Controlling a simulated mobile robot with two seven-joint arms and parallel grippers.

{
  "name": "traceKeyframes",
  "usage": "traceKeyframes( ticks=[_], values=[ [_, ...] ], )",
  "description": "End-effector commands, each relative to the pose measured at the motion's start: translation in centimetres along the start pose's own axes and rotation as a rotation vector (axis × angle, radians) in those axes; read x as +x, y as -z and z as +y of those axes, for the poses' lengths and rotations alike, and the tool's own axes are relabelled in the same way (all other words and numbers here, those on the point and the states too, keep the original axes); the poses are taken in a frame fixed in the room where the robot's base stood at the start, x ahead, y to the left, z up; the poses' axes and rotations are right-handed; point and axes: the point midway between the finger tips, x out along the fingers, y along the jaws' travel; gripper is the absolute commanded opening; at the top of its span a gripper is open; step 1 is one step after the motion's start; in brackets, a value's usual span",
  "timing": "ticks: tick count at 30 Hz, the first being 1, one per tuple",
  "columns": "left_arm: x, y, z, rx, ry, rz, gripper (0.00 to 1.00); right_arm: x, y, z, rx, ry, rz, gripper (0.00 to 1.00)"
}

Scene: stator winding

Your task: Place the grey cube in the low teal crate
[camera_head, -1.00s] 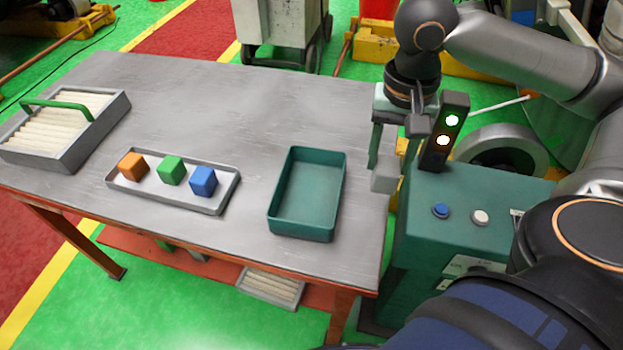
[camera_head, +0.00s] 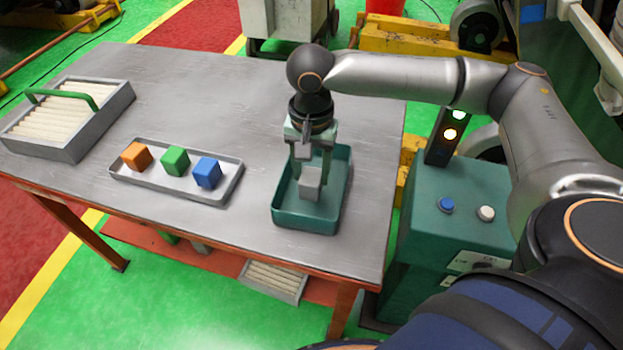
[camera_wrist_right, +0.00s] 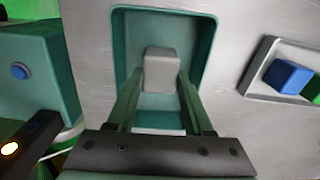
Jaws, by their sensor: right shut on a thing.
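The grey cube (camera_head: 310,183) is between the fingers of my right gripper (camera_head: 309,170), which is shut on it. The low teal crate (camera_head: 306,221) stands at the right part of the table. The cube appears over the crate's inside; whether it touches the floor of the crate I cannot tell. In the right wrist view the cube (camera_wrist_right: 161,69) sits between the fingertips, with the crate's rim (camera_wrist_right: 212,40) around it. My left gripper is not in view.
A grey tray (camera_head: 228,190) left of the crate holds an orange cube (camera_head: 137,156), a green cube (camera_head: 175,161) and a blue cube (camera_head: 207,172). A grey box with a green handle (camera_head: 62,95) is at far left. A teal control box (camera_head: 460,220) with a signal light stands right of the table.

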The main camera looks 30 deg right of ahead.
Motion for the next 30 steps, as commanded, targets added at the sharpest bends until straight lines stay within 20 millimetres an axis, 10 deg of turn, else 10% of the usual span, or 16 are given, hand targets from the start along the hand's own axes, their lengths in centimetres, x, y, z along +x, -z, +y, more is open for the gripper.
traceKeyframes(
  ticks=[16, 17, 24, 30],
  values=[
    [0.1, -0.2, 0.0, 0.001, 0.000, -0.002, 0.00, 3.1, -0.1, 0.1, -0.001, -0.001, -0.002, 0.00],
    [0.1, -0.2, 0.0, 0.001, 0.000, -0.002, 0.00, 3.2, 0.0, 0.1, -0.001, -0.001, -0.001, 0.53],
    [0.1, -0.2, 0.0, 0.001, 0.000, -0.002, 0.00, 3.2, 0.0, 0.1, -0.001, 0.000, -0.001, 0.80],
    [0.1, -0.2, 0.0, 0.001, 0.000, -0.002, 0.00, 3.2, 0.0, 0.1, -0.001, 0.000, -0.001, 0.81]
  ],
)
